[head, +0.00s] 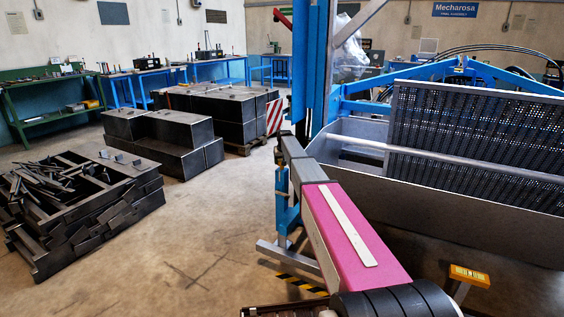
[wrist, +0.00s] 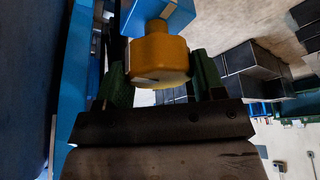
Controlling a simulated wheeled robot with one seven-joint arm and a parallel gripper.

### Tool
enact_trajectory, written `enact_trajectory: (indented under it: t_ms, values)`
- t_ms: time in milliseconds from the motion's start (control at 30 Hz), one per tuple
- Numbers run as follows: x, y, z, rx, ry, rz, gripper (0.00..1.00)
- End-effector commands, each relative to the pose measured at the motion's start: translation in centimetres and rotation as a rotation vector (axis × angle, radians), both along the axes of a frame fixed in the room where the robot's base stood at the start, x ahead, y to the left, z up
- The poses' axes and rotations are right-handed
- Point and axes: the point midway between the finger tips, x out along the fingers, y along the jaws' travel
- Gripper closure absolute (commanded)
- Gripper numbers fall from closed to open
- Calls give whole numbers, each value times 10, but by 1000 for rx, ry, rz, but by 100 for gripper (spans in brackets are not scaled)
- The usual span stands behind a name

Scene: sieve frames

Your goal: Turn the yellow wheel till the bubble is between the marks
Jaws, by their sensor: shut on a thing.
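The yellow wheel (wrist: 158,50) is in the upper middle of the wrist view, below a blue block (wrist: 172,14). My gripper (wrist: 159,76) has its two green fingers on either side of the wheel and is shut on it. In the head view, my arm hides the wheel and the gripper. A small yellow level (head: 469,275) sits on a post at the lower right of the head view. Its vial is too small to tell where the bubble lies against the marks.
A blue machine frame with a grey trough (head: 470,190) and perforated screen (head: 480,130) fills the right. A stack of dark metal frames (head: 80,210) and dark blocks (head: 165,140) stand at left. The floor between them and my arm is clear.

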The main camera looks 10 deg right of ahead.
Motion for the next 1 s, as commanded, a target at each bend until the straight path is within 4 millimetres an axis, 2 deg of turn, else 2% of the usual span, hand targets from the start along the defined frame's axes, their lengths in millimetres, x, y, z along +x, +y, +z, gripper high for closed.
enact_trajectory:
  t_ms: [167, 467, 500, 533, 567, 867, 1000]
  values:
    - [0, 0, 0, -1, 0, 68, 61]
    - [0, 0, 0, 0, -1, 74, 61]
    - [0, 0, 0, 0, -1, 74, 27]
    - [0, 0, 0, 0, -1, 74, 18]
    - [0, 0, 0, 0, -1, 74, 13]
    - [0, 0, 1, 0, -1, 74, 13]
    - [-3, 0, 7, 0, -1, 74, 13]
